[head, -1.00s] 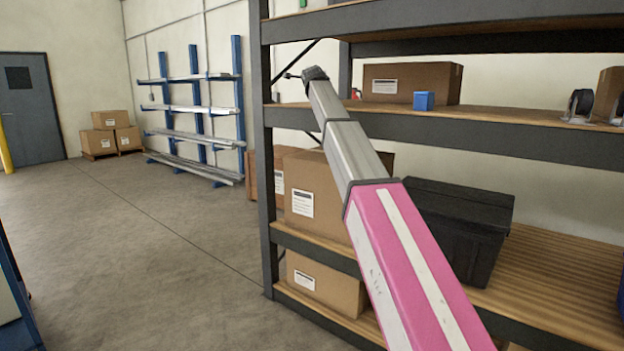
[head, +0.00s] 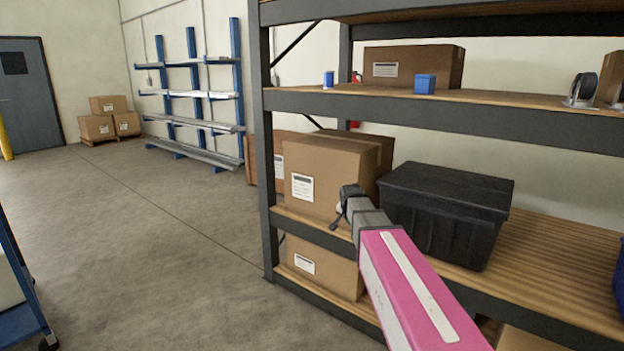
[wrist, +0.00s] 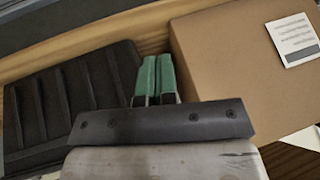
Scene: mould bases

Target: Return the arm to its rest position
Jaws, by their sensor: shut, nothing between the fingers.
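A small blue block (head: 328,80) stands near the left end of the upper shelf. A second blue block (head: 424,84) stands further right on that shelf.
The cardboard box (head: 318,170) and black bin (head: 445,215) stand on the middle shelf, close to my gripper; the wrist view shows the bin (wrist: 70,100) left and the box (wrist: 235,60) right. A grey shelf post (head: 267,190) is left. The floor (head: 140,240) beyond is open.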

